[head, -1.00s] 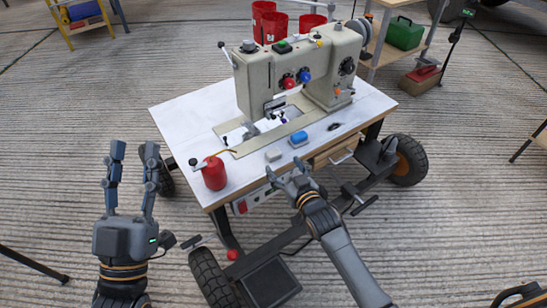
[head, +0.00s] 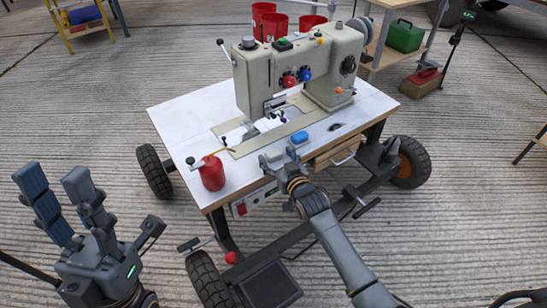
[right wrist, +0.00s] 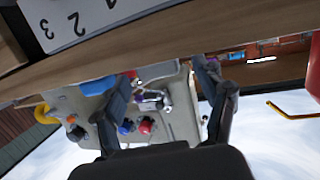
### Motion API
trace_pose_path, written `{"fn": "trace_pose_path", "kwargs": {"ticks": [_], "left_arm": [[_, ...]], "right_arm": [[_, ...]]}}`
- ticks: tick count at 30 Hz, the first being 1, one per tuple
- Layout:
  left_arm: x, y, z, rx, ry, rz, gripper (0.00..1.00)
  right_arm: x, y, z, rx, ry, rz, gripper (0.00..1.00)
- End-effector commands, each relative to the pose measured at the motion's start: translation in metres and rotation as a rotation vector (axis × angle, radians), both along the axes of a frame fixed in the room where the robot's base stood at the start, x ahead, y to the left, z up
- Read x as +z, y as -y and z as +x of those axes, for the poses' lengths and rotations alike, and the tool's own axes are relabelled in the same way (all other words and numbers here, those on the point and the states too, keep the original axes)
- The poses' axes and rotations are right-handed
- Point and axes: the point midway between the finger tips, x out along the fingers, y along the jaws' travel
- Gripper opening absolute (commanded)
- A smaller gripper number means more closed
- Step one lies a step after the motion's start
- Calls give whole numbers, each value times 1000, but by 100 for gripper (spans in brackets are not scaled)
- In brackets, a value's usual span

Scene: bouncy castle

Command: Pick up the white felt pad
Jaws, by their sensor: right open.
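The white felt pad (head: 273,155) appears as a small pale block near the front edge of the sewing table, mostly hidden by my right gripper (head: 278,157). That gripper is open at the table's front edge, its fingers around or just above the pad; contact cannot be told. In the right wrist view my right gripper (right wrist: 168,85) has its fingers apart, and I cannot make out the pad between them. My left gripper (head: 52,180) is open and empty over the floor at the left, well away from the table.
A blue block (head: 299,138) lies just behind the right gripper. A red can (head: 212,173) with a thin spout stands at the table's front left. The sewing machine (head: 300,70) fills the back, with red bins (head: 275,27) behind it. A drawer (head: 336,154) sits under the tabletop.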

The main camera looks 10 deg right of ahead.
Motion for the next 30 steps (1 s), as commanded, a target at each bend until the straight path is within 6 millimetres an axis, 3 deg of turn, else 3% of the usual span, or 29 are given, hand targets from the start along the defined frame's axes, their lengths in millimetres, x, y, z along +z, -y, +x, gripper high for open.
{"fn": "trace_pose_path", "kwargs": {"ticks": [2, 6, 15, 21, 23, 30], "left_arm": [[-3, -2, -10, -3, 54, -19, 40], [-11, -2, -9, -2, 45, -15, 40], [-11, -2, -8, -3, 43, -14, 40], [-11, -2, -8, -3, 42, -13, 40], [-11, -2, -8, -3, 42, -13, 40], [-11, -2, -8, -3, 42, -13, 40]], "right_arm": [[-4, -1, 5, 0, 0, 0, 72], [-6, -4, 21, 1, 1, 0, 72], [-5, -5, 24, 0, -1, 1, 72], [-5, -5, 24, 0, -1, 0, 31], [-5, -5, 24, 0, -1, 1, 22], [-5, -5, 24, 0, 0, 0, 21]]}}
